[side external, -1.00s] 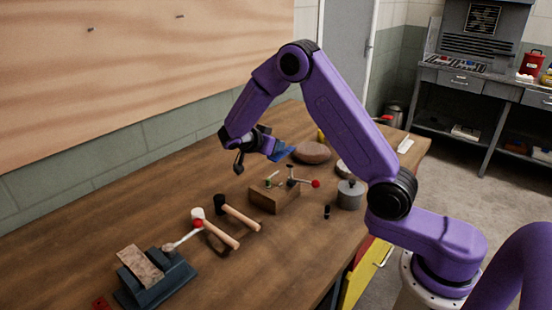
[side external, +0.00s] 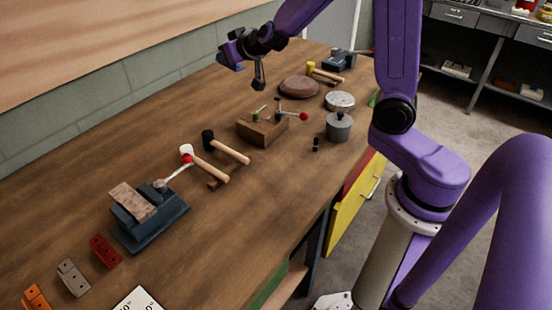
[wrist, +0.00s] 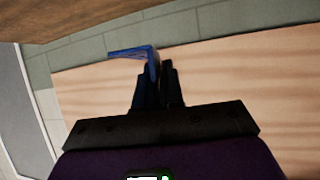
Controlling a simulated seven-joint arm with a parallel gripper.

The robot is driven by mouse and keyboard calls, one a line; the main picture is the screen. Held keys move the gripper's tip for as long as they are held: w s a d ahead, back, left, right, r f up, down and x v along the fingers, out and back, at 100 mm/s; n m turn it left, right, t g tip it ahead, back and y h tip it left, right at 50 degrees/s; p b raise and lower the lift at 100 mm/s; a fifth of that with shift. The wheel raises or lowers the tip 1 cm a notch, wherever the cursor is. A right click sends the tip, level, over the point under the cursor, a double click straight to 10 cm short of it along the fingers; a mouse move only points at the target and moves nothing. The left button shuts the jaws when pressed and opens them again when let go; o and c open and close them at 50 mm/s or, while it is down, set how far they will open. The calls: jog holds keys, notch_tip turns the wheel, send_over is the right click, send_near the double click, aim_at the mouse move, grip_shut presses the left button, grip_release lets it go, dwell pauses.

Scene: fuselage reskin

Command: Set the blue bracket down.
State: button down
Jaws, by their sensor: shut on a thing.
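The blue bracket (wrist: 152,60) is an L-shaped piece at the fingertips of my gripper (wrist: 158,72) in the wrist view. The dark fingers are closed on one of its legs, and the other leg sticks out to the left. In the side external view a small part of the blue bracket (side external: 234,67) shows beneath my gripper (side external: 238,56), near the back of the workbench by the wall. The rest is hidden behind the gripper. I cannot tell how far it is from the bench top or wall.
The wooden workbench (side external: 95,165) holds a round brown disc (side external: 298,87), a wooden block (side external: 262,130), a metal pot (side external: 339,127), mallets (side external: 225,150) and a blue vise (side external: 150,222). Red, grey and orange brackets lie at front left. The back left of the bench is clear.

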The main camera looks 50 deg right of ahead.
jog(key=shift+s+a+f+n+y, duration=0.15)
jog(key=shift+s+a+n+y, duration=0.35)
jog(key=shift+s, duration=0.2)
jog(key=shift+s+a+f+n+y, duration=0.1)
jog(key=shift+s+a+n+y, duration=0.25)
jog(key=shift+s+n+y, duration=0.25)
jog(key=w+d+m+h, duration=0.2)
jog(key=w, duration=0.1)
jog(key=w+d+m+h, duration=0.1)
jog(key=shift+w+d+r+m+h, duration=0.2)
jog(key=shift+r+m+h, duration=0.1)
jog(key=shift+m+h, duration=0.1)
jog(key=w+d+m+g+h, duration=0.2)
jog(key=d+m+h, duration=0.2)
jog(key=m+g+h, duration=0.4)
jog(key=m+g, duration=0.6)
send_over(264, 111)
notch_tip(264, 111, down, 8)
jog(key=shift+r, duration=0.1)
notch_tip(264, 111, down, 10)
jog(key=shift+r, duration=0.15)
